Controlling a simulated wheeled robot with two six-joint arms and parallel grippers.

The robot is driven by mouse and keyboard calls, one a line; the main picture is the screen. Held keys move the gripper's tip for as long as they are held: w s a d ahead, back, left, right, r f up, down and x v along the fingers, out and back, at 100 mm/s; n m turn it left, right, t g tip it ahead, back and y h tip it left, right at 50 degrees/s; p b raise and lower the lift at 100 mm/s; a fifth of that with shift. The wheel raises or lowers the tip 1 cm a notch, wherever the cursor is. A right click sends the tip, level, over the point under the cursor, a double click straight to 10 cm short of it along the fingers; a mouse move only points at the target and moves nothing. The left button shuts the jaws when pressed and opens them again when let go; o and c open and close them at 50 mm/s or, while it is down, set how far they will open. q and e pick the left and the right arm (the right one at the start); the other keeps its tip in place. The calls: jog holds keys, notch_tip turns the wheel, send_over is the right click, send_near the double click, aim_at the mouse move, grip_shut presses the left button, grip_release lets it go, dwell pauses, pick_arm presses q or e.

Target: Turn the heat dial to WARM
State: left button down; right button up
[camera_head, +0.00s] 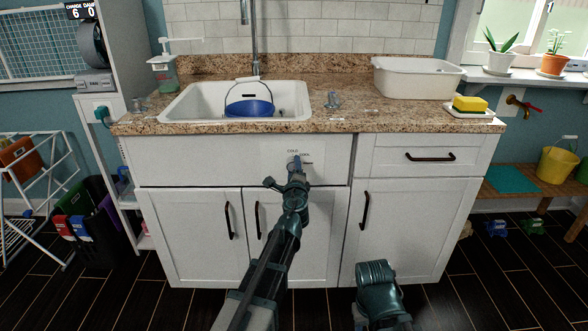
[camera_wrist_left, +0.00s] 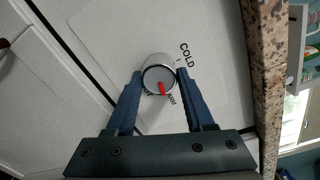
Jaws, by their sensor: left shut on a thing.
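The heat dial (camera_wrist_left: 153,63) is a round silver knob with a red pointer on a white panel. In the left wrist view it sits between the two fingers of my left gripper (camera_wrist_left: 159,77), which is shut on it. The pointer aims toward the bottom of that view, away from the printed word COLD. Other small lettering below the dial is partly hidden and hard to read. In the head view my left gripper (camera_head: 295,164) reaches the cabinet front below the counter. My right arm shows at the bottom; its fingers cannot be made out.
A white sink (camera_head: 187,101) with a blue bucket (camera_head: 249,108) is set in the granite counter (camera_head: 345,120). A white tub (camera_head: 417,80) and a yellow sponge (camera_head: 470,103) stand to the right. Cabinet handles (camera_head: 364,210) stick out below.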

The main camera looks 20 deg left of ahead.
pick_arm(q)
jog(key=shift+d, duration=0.1)
jog(key=shift+c, duration=1.4)
grip_release()
jog(key=shift+s, duration=0.15)
